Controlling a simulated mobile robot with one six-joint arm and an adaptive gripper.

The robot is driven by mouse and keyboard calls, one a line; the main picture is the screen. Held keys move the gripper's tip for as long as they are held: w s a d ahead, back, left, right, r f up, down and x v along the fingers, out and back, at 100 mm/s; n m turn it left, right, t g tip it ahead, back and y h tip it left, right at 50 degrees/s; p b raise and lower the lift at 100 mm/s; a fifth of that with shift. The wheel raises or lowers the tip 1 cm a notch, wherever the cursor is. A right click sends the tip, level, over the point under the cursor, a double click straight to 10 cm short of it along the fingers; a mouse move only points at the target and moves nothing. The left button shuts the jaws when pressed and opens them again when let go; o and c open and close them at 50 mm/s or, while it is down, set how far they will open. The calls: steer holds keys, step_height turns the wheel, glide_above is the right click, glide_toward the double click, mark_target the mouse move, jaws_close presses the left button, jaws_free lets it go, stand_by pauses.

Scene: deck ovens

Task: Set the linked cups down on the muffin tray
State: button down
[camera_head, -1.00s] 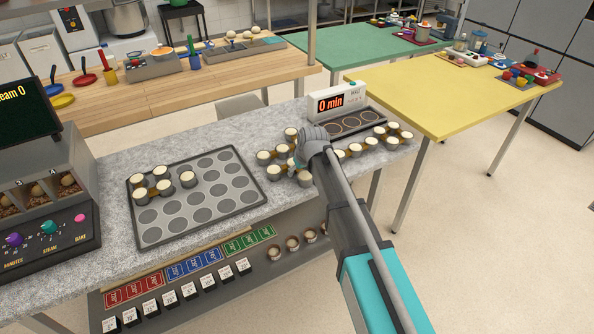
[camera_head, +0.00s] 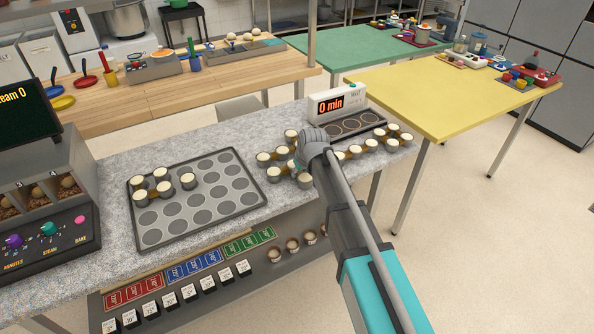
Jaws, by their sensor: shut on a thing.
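The muffin tray (camera_head: 205,215) lies on the grey stone counter. A group of linked cups with pale tops (camera_head: 163,174) sits in its upper left wells; the other wells look empty. More linked cups (camera_head: 264,158) are on the counter right of the tray, beside and below my gripper (camera_head: 298,167). My gripper is shut at this group, its fingers mostly hidden behind its own body and the cups. I cannot tell whether the held cups touch the counter. Another linked group (camera_head: 369,145) lies to the right of my arm.
A display reading "0 min" (camera_head: 338,103) with a dark plate of round spots (camera_head: 352,125) stands behind my gripper. A control box with knobs (camera_head: 48,235) stands at the left. The counter strip between tray and cups is clear. Single cups (camera_head: 292,246) sit on a lower shelf.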

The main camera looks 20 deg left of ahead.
steer(key=shift+r, duration=0.15)
step_height(320, 180, up, 3)
steer(key=p, duration=0.3)
steer(key=s+d+r+p, duration=0.1)
steer(key=r+p, duration=0.1)
steer(key=s+r+p, duration=0.2)
steer(key=s+d+r+p, duration=0.1)
steer(key=r+p, duration=0.1)
steer(key=p, duration=0.1)
steer(key=shift+s+d+r, duration=0.3)
steer(key=shift+s+d, duration=0.05)
steer(key=s+d+r+p, duration=0.3)
steer(key=s+d, duration=0.1)
steer(key=s, duration=0.3)
steer(key=shift+s+d, duration=0.15)
steer(key=shift+d, duration=0.05)
stand_by(0.6)
